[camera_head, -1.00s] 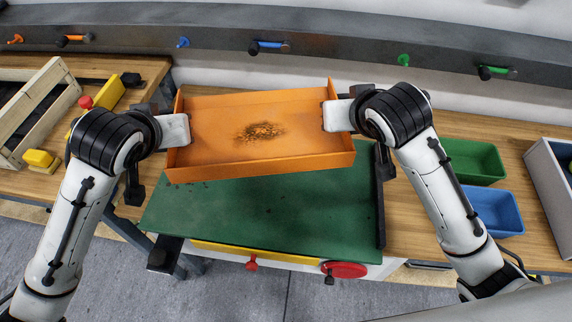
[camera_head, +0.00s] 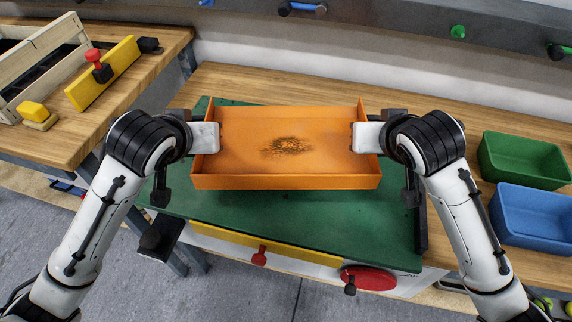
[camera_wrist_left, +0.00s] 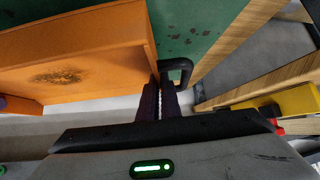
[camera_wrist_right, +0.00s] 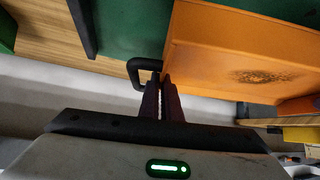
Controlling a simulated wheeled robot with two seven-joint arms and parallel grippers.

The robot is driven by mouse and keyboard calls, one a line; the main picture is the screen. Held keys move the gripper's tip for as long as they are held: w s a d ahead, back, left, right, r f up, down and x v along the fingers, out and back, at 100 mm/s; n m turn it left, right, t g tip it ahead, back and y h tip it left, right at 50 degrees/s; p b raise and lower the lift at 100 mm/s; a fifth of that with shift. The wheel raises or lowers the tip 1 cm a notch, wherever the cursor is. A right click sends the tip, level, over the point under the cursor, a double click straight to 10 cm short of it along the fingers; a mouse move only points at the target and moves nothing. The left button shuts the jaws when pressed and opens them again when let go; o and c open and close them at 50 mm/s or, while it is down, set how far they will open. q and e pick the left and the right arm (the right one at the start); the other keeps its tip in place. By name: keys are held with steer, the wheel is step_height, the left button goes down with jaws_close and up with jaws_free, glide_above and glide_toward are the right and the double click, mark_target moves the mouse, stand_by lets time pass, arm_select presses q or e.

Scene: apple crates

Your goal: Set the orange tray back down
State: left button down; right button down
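The orange tray (camera_head: 285,182) is level in front of me, over the green work surface (camera_head: 300,222), with a dark speckled patch on its floor. A shadow below its front edge suggests a small gap, though contact is hard to judge. My left gripper (camera_head: 212,138) is at the tray's left end and my right gripper (camera_head: 360,137) at its right end. In the left wrist view the fingers (camera_wrist_left: 160,98) close at the tray's end wall (camera_wrist_left: 80,45). The right wrist view shows the same, with fingers (camera_wrist_right: 162,98) beside a black loop (camera_wrist_right: 142,68). Fingertip contact is partly hidden.
A green bin (camera_head: 525,165) and a blue bin (camera_head: 530,222) stand on the wooden bench at right. A wooden crate (camera_head: 50,58) and yellow blocks (camera_head: 105,75) are on another bench at left.

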mark_target(192, 169)
arm_select(q)
steer(key=shift+a+f, duration=0.1)
arm_select(e)
steer(key=shift+d+f, duration=0.1)
